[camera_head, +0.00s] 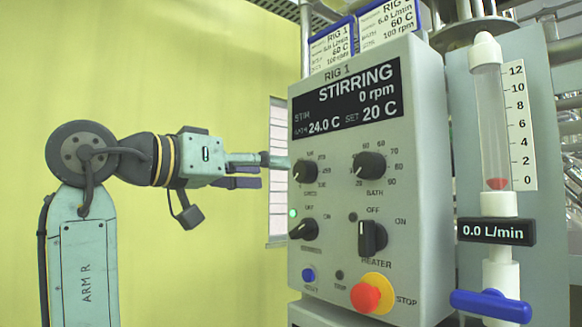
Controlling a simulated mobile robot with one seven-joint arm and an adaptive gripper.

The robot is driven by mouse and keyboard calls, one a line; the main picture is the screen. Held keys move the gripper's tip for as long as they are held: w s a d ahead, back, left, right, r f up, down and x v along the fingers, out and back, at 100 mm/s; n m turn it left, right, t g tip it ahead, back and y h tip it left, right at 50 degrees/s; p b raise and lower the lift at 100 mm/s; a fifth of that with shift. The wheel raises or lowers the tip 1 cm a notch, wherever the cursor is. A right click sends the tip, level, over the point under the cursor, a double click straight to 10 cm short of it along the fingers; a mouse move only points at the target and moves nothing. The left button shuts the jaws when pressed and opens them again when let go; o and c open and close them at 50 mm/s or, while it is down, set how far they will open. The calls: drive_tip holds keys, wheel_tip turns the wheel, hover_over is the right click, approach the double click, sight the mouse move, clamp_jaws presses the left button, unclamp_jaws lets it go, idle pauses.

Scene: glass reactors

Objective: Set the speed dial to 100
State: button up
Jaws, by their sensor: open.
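The control box (425,140) of Rig 1 carries a black display (345,100) reading "STIRRING 0 rpm", 24.0 C and SET 20 C. The black upper-left knob (305,172) appears to be the speed dial; its small scale is too blurred to read fully, and so is its label. My gripper (276,171) is open and empty, coming from the left with its fingers pointing right. Its upper fingertip overlaps the box's left edge in the picture, just left of this knob. I cannot tell whether it touches the box.
The bath dial (369,166) is to the right, a lower-left switch (303,229) and heater switch (372,237) below. A red stop button (371,295) and blue button (308,275) sit lower. A flow meter (491,120) stands right.

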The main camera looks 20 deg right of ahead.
sight(300, 172)
drive_tip(key=p+x, duration=0.2)
drive_tip(key=x, duration=0.5)
drive_tip(key=shift+w+d, duration=0.15)
drive_tip(key=shift+d, duration=0.1)
drive_tip(key=shift+c, duration=0.3)
drive_tip(key=c, duration=1.1)
